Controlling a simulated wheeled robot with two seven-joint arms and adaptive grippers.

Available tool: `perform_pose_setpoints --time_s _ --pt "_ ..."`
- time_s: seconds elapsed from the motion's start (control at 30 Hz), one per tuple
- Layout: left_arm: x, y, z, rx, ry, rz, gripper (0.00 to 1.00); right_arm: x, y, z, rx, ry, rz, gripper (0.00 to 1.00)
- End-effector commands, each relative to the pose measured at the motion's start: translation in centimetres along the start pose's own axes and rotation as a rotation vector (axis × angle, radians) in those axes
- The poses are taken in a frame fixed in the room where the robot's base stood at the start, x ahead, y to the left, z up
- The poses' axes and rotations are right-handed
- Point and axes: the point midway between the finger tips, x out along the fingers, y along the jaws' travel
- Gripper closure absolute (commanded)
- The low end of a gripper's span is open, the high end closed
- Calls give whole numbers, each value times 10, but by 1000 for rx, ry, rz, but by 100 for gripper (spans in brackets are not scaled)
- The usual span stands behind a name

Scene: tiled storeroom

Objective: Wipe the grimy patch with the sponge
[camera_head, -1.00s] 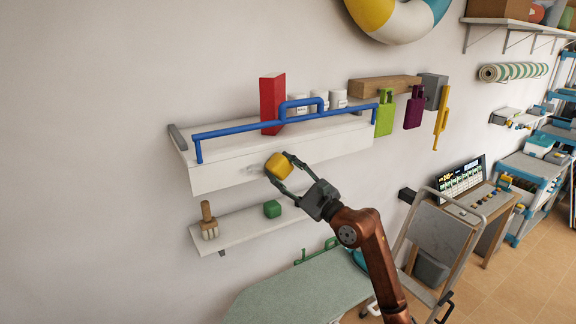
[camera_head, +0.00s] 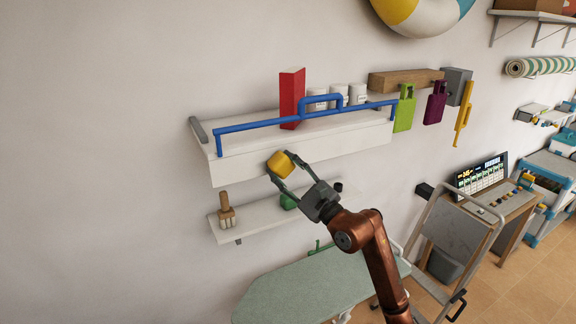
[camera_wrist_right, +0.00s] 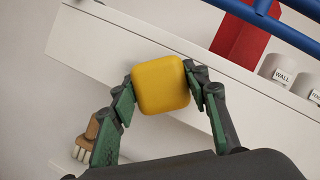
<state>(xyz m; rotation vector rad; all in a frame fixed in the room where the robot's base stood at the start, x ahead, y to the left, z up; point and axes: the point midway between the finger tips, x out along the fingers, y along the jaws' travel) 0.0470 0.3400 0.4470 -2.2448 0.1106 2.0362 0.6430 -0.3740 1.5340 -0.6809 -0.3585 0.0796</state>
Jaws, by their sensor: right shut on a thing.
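The yellow sponge (camera_head: 280,164) is held by my right gripper (camera_head: 281,166) at the white front board (camera_head: 350,147) of the upper wall shelf. In the right wrist view the sponge (camera_wrist_right: 161,85) sits between the two fingertips, in front of that board (camera_wrist_right: 105,45). I cannot tell whether it touches the board. I make out no grimy patch now; the sponge and fingers may hide it. My left gripper is not in view.
A blue rail (camera_head: 270,124) runs above the board, with a red book (camera_head: 291,98) and white jars (camera_head: 338,94) behind it. An ironing-board-like surface (camera_head: 300,287) lies below.

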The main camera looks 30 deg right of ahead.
Motion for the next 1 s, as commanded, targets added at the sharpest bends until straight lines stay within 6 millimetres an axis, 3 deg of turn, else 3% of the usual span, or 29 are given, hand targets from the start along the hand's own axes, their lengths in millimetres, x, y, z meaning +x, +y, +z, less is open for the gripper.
perform_pose_setpoints --time_s 0.23,1.0 --pt "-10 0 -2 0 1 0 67 4 17 15 1 -1 3 77" --pt "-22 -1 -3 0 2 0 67 17 51 38 1 -1 3 77"
